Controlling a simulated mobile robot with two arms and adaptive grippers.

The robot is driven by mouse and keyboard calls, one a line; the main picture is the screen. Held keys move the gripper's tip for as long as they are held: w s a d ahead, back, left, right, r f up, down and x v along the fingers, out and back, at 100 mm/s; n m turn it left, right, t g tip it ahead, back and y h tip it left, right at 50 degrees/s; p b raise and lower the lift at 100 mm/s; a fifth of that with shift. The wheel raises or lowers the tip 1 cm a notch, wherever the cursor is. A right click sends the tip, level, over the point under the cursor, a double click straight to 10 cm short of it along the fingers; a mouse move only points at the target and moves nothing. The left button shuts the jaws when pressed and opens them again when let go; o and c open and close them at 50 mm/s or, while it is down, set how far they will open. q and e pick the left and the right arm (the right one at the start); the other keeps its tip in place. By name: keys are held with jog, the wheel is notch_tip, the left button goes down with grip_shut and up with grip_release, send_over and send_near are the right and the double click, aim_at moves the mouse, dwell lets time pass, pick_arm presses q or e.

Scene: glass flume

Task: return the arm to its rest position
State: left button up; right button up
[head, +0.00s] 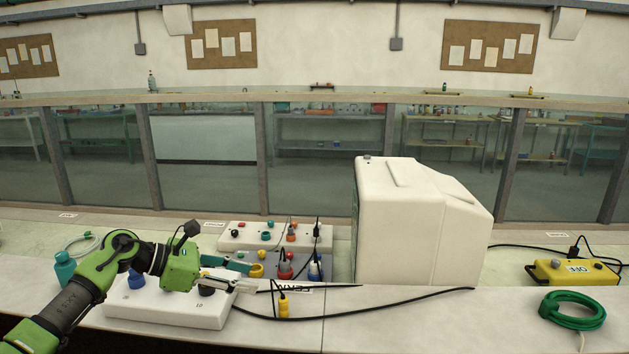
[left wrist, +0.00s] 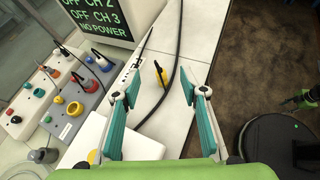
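My left arm comes in from the left in the head view. A green and black part at the wrist view's right edge may be my right arm; no fingers can be made out.
A large white unit (head: 420,225) stands right of the gripper. Behind the gripper are panels with coloured plugs (head: 275,237). A black cable (head: 400,303) runs along the counter. A yellow box (head: 572,272) and green coiled cable (head: 573,311) lie at the right.

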pick_arm(q)
jog(key=s+d+r+n+t+h, duration=0.2)
jog(key=d+r+n+t+h, duration=0.15)
jog(key=d+n+t, duration=0.85)
jog(key=s+a+f+n+g+y, duration=0.2)
jog(key=s+a+f+n+y, duration=0.7)
jog(key=n, duration=0.6)
jog(key=s+a+f+n+g+y, duration=0.2)
jog(key=s+a+f+n+y, duration=0.5)
jog(key=f+n, duration=0.65)
jog(key=s+f+n+g+h, duration=0.1)
jog(key=s+f+n+g, duration=0.35)
jog(key=s, duration=0.75)
jog(key=s+f+n+g, duration=0.3)
jog(key=s+g, duration=0.2)
jog(key=s, duration=0.7)
notch_tip(320, 180, down, 26)
jog(key=s+g, duration=0.1)
jog(key=s, duration=0.1)
jog(key=s+a+f+g, duration=0.1)
jog(key=s+a+f, duration=0.2)
jog(key=s+f, duration=1.3)
jog(key=shift+s+a+f, duration=0.15)
jog(key=shift+s+a, duration=0.05)
jog(key=shift+s, duration=0.3)
